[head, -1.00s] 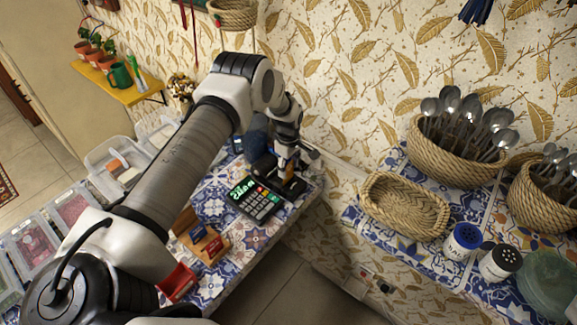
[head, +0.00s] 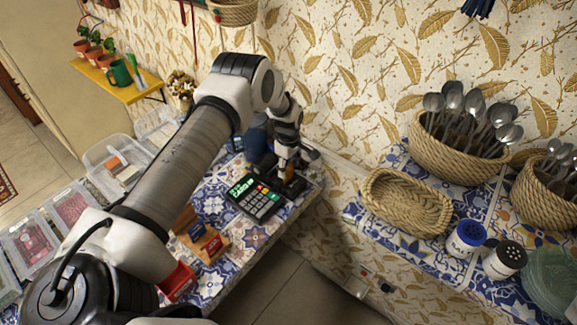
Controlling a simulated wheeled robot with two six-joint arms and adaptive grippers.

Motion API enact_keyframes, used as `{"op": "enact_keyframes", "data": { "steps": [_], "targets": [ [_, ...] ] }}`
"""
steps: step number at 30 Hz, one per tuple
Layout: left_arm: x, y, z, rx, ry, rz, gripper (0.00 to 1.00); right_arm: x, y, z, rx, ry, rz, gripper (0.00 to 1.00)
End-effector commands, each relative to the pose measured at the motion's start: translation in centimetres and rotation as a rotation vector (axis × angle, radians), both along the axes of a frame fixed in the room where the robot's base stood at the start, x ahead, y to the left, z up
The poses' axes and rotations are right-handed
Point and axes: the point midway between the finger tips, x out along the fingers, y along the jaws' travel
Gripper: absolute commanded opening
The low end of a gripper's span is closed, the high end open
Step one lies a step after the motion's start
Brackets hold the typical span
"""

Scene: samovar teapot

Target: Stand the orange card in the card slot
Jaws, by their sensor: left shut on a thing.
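My left gripper (head: 288,168) is at the far right end of the tiled counter, shut on a small orange piece, which looks like the orange card (head: 288,173). The fingers hide most of it. Just left and in front of the gripper lies a black card terminal (head: 256,198) with a lit green screen and coloured keys. A wooden holder (head: 216,249) with a blue and a red card stands nearer me on the counter. I cannot tell whether the card touches anything. My right gripper is out of view.
A red container (head: 178,281) stands by the near counter edge. Clear plastic boxes (head: 70,208) line the left side. A gap separates this counter from the right one, which holds a woven tray (head: 405,203), spoon baskets (head: 460,155) and shakers (head: 466,237).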

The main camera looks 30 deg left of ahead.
Motion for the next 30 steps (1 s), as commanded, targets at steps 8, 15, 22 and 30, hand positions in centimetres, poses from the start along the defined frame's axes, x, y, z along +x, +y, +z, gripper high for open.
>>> {"op": "enact_keyframes", "data": {
  "steps": [8,15,22,30],
  "targets": [
    [0.0,0.0,-0.8,0.000,0.000,0.000,0.41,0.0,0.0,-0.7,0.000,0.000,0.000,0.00],
    [0.0,0.0,-1.5,0.000,0.000,0.000,0.41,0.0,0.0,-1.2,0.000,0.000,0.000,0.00],
    [0.0,0.0,-1.7,0.000,0.000,0.000,0.41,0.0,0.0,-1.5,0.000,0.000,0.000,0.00],
    [0.0,0.0,-1.7,0.000,0.000,0.000,0.84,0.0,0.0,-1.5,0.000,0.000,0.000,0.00]
  ]
}}
